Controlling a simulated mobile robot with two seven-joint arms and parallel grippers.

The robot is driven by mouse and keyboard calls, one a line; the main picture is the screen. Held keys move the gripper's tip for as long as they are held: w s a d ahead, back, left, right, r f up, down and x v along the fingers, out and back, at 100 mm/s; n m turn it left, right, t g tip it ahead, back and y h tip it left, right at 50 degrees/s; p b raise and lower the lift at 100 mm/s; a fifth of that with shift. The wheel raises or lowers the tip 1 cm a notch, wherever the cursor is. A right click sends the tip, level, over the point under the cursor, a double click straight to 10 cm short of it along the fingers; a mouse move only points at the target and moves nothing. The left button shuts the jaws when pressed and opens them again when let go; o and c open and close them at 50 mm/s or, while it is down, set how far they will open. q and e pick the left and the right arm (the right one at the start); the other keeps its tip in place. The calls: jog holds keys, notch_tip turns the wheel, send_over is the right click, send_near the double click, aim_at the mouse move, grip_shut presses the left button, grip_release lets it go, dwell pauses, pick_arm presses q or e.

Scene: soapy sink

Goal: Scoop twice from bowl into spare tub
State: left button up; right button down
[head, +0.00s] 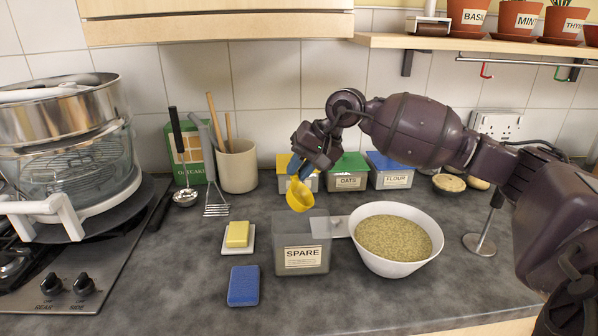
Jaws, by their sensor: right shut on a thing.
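My right gripper (296,166) has blue fingertips and is shut on a yellow scoop (301,197). It holds the scoop tilted in the air, above the back of the grey spare tub (302,257). I cannot see whether anything is in the scoop. The tub stands on the worktop with a SPARE label on its front; its floor is hidden from this angle. The white bowl (395,263) stands just right of the tub, filled with pale greenish-brown grains (393,237). My left gripper is not in view.
A grey flat piece (328,227) lies between tub and bowl. Butter on a dish (238,236) and a blue sponge (243,286) lie left. Lidded tubs, including oats (347,180) and flour (390,178), stand behind. A utensil crock (237,167) stands back left. The front worktop is clear.

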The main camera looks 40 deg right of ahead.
jog(key=g+h, duration=0.1)
jog(key=r+g+h+b, duration=0.1)
jog(key=h, duration=0.1)
jog(key=shift+w+a+r+h, duration=0.1)
jog(key=shift+a+h, duration=0.05)
jog(key=shift+h, duration=0.15)
jog(key=shift+r+g+h, duration=0.15)
jog(key=shift+g+h, duration=0.15)
jog(key=shift+h, duration=0.2)
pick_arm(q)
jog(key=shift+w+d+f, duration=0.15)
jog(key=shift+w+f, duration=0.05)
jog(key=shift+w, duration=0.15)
pick_arm(e)
jog(key=shift+r+g+h, duration=0.2)
jog(key=shift+g+h, duration=0.2)
jog(key=shift+h, duration=0.2)
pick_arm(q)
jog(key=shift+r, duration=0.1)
